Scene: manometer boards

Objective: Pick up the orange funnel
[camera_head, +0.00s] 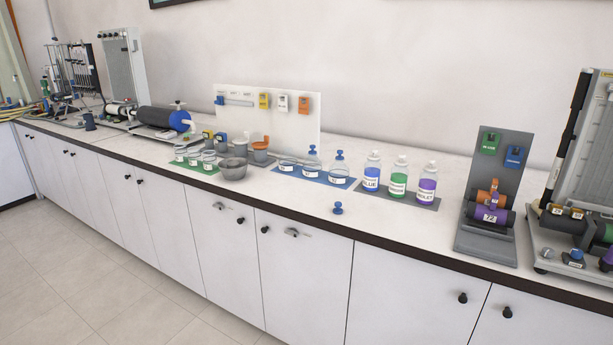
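A small orange object (260,144) that looks like the funnel sits on the long counter, behind and to the right of a grey bowl (233,169) and in front of a white upright board (285,125). It is small in view, so its exact shape and what supports it are hard to tell. Neither my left gripper nor my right gripper shows in the head view.
Glasses on a green mat (206,169) stand left of the bowl. Glasses on a blue mat (342,181), then bottles on a grey mat (421,202), stand to the right. A blue stopper (338,208) lies near the front edge.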

